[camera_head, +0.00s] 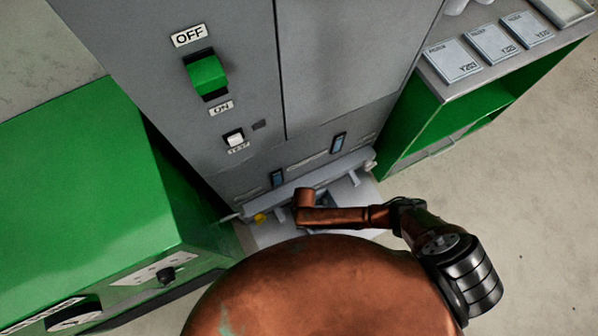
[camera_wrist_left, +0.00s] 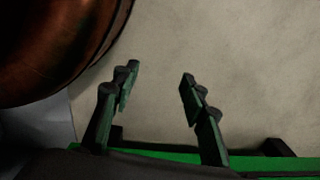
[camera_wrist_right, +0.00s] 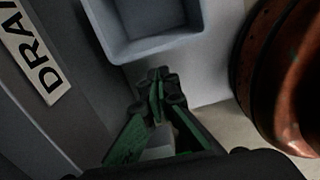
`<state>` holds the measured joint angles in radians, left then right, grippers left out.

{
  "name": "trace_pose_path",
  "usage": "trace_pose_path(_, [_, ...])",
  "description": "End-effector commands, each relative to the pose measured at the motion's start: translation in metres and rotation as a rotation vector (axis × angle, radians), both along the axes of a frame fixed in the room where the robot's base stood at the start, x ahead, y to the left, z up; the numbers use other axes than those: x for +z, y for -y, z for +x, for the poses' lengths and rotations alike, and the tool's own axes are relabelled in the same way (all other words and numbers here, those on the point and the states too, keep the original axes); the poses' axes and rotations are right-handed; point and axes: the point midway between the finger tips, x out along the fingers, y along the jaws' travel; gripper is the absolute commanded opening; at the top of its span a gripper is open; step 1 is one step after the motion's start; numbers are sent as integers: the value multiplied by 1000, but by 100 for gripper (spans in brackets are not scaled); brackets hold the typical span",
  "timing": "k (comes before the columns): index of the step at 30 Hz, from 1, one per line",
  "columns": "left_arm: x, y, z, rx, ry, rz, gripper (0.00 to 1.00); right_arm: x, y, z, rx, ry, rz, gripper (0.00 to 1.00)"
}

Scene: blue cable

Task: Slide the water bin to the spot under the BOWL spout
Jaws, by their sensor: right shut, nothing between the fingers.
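The water bin (camera_wrist_right: 150,42) is a blue-grey open tray at the top of the right wrist view, its inside empty as far as it shows. My right gripper (camera_wrist_right: 157,82) is shut and empty, its fingertips close to the bin's near wall; I cannot tell whether they touch it. In the head view my right arm reaches in from the right to the foot of the grey machine, and its gripper is hidden there. My left gripper (camera_wrist_left: 159,82) is open and empty over bare floor. No BOWL label or spout is readable.
A partly cut-off label starting "DRA" (camera_wrist_right: 38,62) is beside the bin. The grey machine (camera_head: 330,65) has a green OFF/ON switch (camera_head: 207,75). A green cabinet (camera_head: 90,190) stands left and a green-sided counter (camera_head: 470,105) right. The floor at right (camera_head: 510,220) is clear.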

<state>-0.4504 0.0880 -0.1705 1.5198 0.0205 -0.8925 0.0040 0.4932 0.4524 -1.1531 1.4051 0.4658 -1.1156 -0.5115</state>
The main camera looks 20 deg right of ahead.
Motion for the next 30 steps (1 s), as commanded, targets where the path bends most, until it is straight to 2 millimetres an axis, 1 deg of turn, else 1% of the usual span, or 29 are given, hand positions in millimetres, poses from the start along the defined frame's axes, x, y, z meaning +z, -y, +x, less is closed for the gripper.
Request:
trace_pose_path(1, [0,2,2,-1,-1,0,40,-2,-1,-1,29,-5,-9,0])
trace_pose_path(5, [7,4,8,-2,1,-3,40,-4,-1,-2,49,-12,-18,0])
trace_pose_path(11, [28,12,21,-3,2,-12,40,-23,-1,-3,45,-12,-16,0])
trace_pose_path(18, [65,22,37,-3,4,-24,40,-49,0,-3,42,-12,-16,0])
trace_pose_path(23, [91,28,44,-3,3,-33,40,-66,0,-2,42,-12,-16,0])
trace_pose_path(30, [135,35,52,-2,4,-45,40,-91,-1,-3,43,-12,-16,0])
